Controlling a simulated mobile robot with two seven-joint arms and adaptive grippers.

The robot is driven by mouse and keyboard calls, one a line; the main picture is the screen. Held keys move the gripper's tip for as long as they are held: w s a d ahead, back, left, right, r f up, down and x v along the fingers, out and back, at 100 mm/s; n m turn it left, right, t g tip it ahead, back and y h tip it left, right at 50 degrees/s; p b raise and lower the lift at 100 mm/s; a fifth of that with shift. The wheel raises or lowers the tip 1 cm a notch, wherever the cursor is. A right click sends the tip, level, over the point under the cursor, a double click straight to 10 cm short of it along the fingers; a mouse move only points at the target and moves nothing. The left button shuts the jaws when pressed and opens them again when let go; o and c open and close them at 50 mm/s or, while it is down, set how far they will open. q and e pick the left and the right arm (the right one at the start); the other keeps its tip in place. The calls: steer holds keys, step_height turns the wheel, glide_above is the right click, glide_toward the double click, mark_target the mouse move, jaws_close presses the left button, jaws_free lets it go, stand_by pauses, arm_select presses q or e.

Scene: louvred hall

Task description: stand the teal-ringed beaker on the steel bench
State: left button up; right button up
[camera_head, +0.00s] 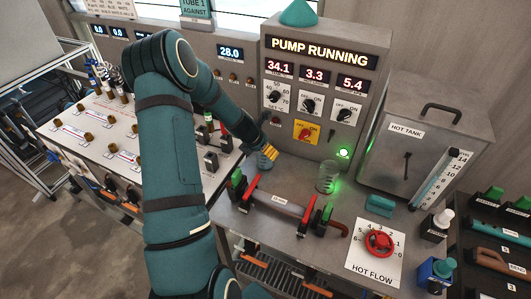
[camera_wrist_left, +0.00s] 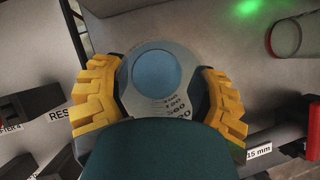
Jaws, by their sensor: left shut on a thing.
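A glass beaker with printed volume marks (camera_wrist_left: 172,98) is between the yellow fingers of my left gripper (camera_wrist_left: 158,100). The wrist view looks down into it and shows a blue round area inside. Its ring cannot be made out clearly. In the head view the held beaker (camera_head: 263,161) is low beside the left gripper (camera_head: 270,151), which is shut on it, over the steel bench (camera_head: 290,174). I cannot tell if its base touches the bench. My right gripper is not in view.
A second clear beaker (camera_head: 327,178) stands to the right, in front of the pump panel (camera_head: 318,85). A clamped pipe with red levers (camera_head: 285,206) lies in front. The hot tank (camera_head: 425,140) and red flow knob (camera_head: 378,241) are further right. Some bare bench separates the beakers.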

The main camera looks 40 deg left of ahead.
arm_select(q)
steer(key=shift+w+a+f, duration=0.1)
steer(key=shift+f, duration=0.55)
steer(key=shift+r, duration=0.1)
steer(key=o, duration=1.3)
steer(key=p+v, duration=0.1)
steer(key=v, duration=1.1)
